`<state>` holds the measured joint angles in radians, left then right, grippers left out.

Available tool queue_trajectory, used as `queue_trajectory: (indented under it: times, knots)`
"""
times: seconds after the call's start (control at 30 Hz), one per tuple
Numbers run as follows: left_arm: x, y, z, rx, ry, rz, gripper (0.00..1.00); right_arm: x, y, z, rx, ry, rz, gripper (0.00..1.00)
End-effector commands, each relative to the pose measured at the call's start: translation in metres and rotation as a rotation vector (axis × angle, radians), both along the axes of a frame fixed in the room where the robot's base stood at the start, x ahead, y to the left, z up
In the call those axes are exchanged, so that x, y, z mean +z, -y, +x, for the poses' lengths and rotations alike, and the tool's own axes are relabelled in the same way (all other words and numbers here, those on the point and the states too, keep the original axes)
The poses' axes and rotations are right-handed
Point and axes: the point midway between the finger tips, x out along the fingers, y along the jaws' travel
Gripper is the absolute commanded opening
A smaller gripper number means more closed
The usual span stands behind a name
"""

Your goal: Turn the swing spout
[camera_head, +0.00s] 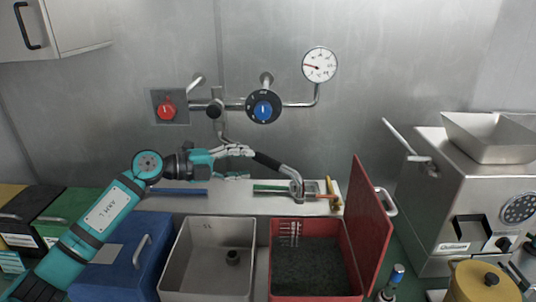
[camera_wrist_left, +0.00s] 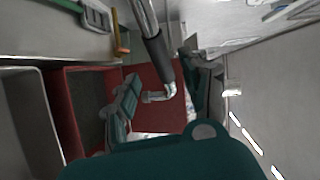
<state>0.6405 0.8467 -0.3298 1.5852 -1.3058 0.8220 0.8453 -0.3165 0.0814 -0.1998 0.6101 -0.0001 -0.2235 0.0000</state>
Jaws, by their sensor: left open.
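The swing spout (camera_head: 276,165) is a metal pipe with a black sleeve. It runs down and right from the wall pipework, and its bent tip ends over the back ledge behind the red bin. My right gripper is not in view.
A red bin (camera_head: 272,262) with a raised lid (camera_head: 370,225) stands at front right. A grey sink (camera_head: 165,265) and a blue box (camera_head: 115,270) are left of it. A valve with a blue knob (camera_head: 263,110) and a gauge (camera_head: 319,65) are above. A grinder (camera_head: 450,205) stands right.

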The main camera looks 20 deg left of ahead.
Motion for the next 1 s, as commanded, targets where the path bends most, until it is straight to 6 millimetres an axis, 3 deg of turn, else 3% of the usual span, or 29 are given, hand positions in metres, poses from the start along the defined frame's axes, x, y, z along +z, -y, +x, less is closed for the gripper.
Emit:
queue_trajectory:
  times: [0.23, 0.47, 0.77, 1.0]
  knots:
    - [-0.005, 0.037, 0.032, -0.003, -0.001, -0.003, 0.47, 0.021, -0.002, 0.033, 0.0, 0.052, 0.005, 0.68]
    - [-0.012, 0.053, 0.046, 0.0, 0.0, -0.001, 0.47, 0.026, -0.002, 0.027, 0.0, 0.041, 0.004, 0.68]
    - [-0.014, 0.055, 0.048, 0.001, 0.001, 0.001, 0.47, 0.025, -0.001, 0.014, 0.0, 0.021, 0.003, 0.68]
    - [-0.014, 0.055, 0.048, 0.001, 0.0, 0.0, 0.19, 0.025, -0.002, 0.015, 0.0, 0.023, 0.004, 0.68]
